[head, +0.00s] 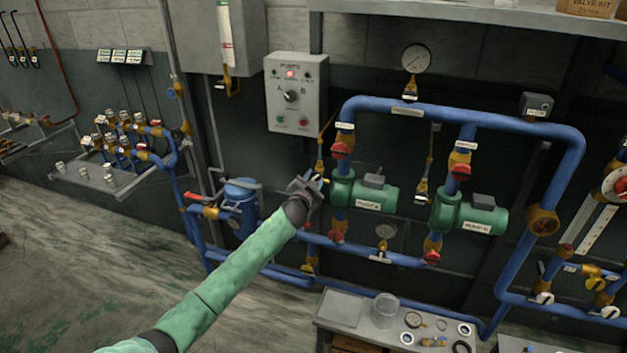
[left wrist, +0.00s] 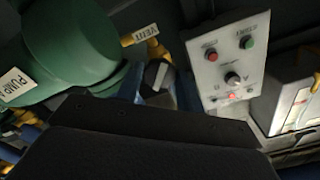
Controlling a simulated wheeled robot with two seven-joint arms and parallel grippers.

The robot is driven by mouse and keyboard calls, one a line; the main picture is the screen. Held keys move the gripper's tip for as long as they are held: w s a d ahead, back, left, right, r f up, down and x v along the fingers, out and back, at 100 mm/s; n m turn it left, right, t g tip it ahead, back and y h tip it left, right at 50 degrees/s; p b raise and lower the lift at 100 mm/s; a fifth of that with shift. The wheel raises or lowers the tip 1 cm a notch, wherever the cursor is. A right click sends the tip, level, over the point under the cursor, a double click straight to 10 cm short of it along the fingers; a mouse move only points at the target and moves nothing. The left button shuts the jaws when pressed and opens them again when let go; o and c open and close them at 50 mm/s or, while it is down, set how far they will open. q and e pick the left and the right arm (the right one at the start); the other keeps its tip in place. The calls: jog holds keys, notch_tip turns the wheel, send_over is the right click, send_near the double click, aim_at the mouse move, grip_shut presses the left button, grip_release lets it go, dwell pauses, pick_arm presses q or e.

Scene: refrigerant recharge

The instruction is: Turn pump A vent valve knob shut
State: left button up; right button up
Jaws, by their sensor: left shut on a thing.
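The green pump A (head: 368,196) stands on the blue pipework in the middle of the head view; its body and label (left wrist: 14,88) fill the upper left of the left wrist view. A brass fitting with a VENT tag (left wrist: 138,35) is beside it. My left gripper (head: 316,184) is at the left side of pump A. In the left wrist view its fingers (left wrist: 157,84) are shut on the dark vent valve knob (left wrist: 155,72), just below the VENT tag. The gripper hides most of the knob in the head view. My right gripper is not in view.
A grey control box (head: 296,92) with a selector and a lit red lamp hangs above the gripper. A blue canister (head: 241,207) stands left. Pump B (head: 470,213) is to the right. A small bench (head: 340,309) with loose parts stands below.

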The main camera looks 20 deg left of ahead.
pick_arm(q)
jog(key=shift+r+m, duration=0.1)
jog(key=shift+m, duration=0.6)
